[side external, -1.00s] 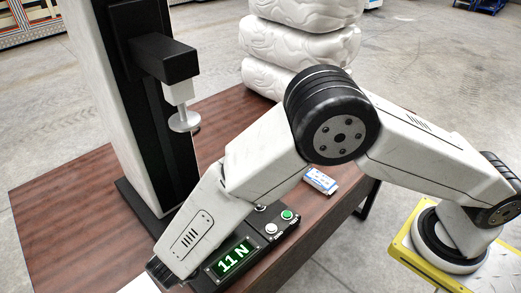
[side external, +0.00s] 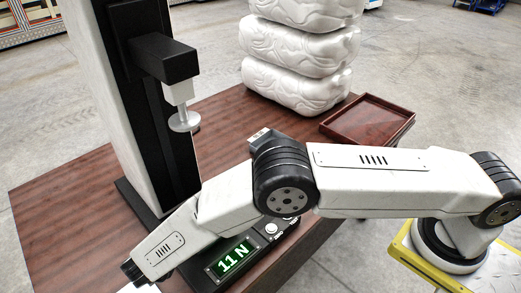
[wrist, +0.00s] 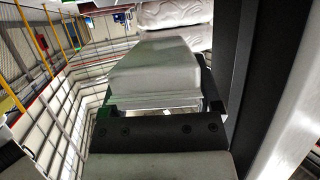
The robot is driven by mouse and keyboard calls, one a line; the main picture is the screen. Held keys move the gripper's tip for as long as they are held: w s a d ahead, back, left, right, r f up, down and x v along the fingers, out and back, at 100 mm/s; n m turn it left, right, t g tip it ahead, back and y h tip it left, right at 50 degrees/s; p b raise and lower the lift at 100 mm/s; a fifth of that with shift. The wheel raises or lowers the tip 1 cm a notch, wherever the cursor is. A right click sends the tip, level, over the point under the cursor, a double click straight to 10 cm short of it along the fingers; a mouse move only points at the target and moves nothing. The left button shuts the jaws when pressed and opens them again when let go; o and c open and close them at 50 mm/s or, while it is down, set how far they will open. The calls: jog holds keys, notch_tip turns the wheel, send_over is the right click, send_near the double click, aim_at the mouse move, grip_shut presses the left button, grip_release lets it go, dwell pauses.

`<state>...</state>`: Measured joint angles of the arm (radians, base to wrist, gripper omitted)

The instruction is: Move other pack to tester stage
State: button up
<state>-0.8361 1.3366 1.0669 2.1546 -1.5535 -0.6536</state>
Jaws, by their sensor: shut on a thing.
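My gripper (wrist: 160,108) is shut on a pale, silvery block, which I take to be the pack (wrist: 160,65); it fills the middle of the wrist view.
A console with a green "11 N" display (side external: 234,257) and buttons stands at the front of the brown table (side external: 80,210). An empty red-brown tray (side external: 367,121) lies at the right rear. A stack of white bulging bundles (side external: 300,58) stands at the back.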

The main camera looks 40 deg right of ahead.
jog(key=shift+w+f, duration=0.15)
jog(key=shift+f, duration=0.1)
jog(key=shift+a, duration=0.1)
jog(key=shift+w+f, duration=0.2)
jog(key=shift+f, duration=1.55)
jog(key=shift+f, duration=0.1)
jog(key=o, duration=1.1)
jog(key=shift+c, duration=0.2)
